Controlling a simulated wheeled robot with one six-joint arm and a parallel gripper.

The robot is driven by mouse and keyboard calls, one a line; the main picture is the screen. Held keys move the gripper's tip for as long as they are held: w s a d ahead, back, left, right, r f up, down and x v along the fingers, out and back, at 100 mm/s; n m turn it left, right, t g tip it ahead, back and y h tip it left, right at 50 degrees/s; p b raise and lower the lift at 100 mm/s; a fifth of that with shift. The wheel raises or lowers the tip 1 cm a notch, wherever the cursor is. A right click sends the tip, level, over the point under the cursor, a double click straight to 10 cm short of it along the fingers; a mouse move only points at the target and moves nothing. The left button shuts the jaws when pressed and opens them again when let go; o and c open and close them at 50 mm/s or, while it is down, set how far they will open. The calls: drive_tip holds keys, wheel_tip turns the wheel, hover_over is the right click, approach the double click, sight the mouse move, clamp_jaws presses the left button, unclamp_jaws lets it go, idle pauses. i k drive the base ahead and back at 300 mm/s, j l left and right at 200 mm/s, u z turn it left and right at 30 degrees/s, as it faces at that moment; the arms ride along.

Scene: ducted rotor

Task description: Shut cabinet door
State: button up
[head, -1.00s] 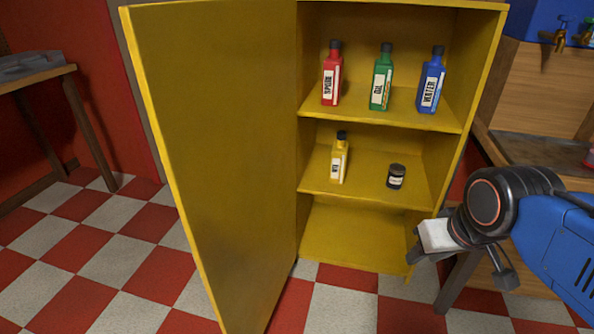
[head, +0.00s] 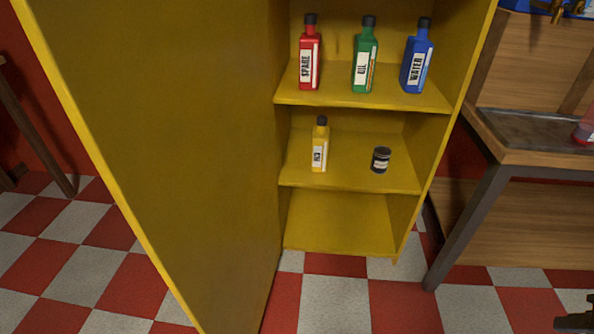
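The yellow cabinet (head: 340,222) stands in the middle of the head view. Its door (head: 165,150) is wide open, swung out to the left and toward me, and fills much of the left side. The door's lower and upper edges run out of the frame. Only a small dark part of my gripper (head: 574,321) shows in the bottom right corner, well to the right of the cabinet and apart from the door. Its fingers cannot be made out as open or shut.
Red (head: 310,58), green (head: 364,60) and blue (head: 416,60) bottles stand on the cabinet's top visible shelf. A yellow bottle (head: 320,148) and a dark jar (head: 381,160) stand below. A workbench (head: 540,157) is at right. Checkered floor (head: 330,300) is clear in front.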

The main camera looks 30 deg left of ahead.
sight(170, 101)
drive_tip(key=k+j+z, duration=0.1)
drive_tip(key=z, duration=0.3)
drive_tip(key=k+j+z, duration=0.1)
drive_tip(key=z, duration=0.3)
drive_tip(key=k+j+z, duration=0.15)
drive_tip(key=z, duration=0.25)
drive_tip(key=k+j+z, duration=0.1)
drive_tip(key=z, duration=0.35)
drive_tip(key=k+j+z, duration=0.1)
drive_tip(key=k+z, duration=0.3)
drive_tip(key=k, duration=0.15)
drive_tip(key=k+u, duration=0.55)
drive_tip(key=u, duration=0.2)
drive_tip(key=k+u, duration=0.1)
drive_tip(key=u, duration=0.3)
drive_tip(key=k+u, duration=0.1)
drive_tip(key=u, duration=0.3)
drive_tip(key=k+j+u, duration=0.1)
drive_tip(key=u, duration=0.25)
drive_tip(key=k+j+u, duration=0.1)
drive_tip(key=u, duration=0.3)
drive_tip(key=i, duration=0.3)
drive_tip(key=k+j, duration=0.2)
drive_tip(key=j, duration=0.2)
drive_tip(key=k+j+z, duration=0.1)
drive_tip(key=j, duration=0.3)
drive_tip(key=k+j, duration=0.25)
drive_tip(key=j, duration=0.15)
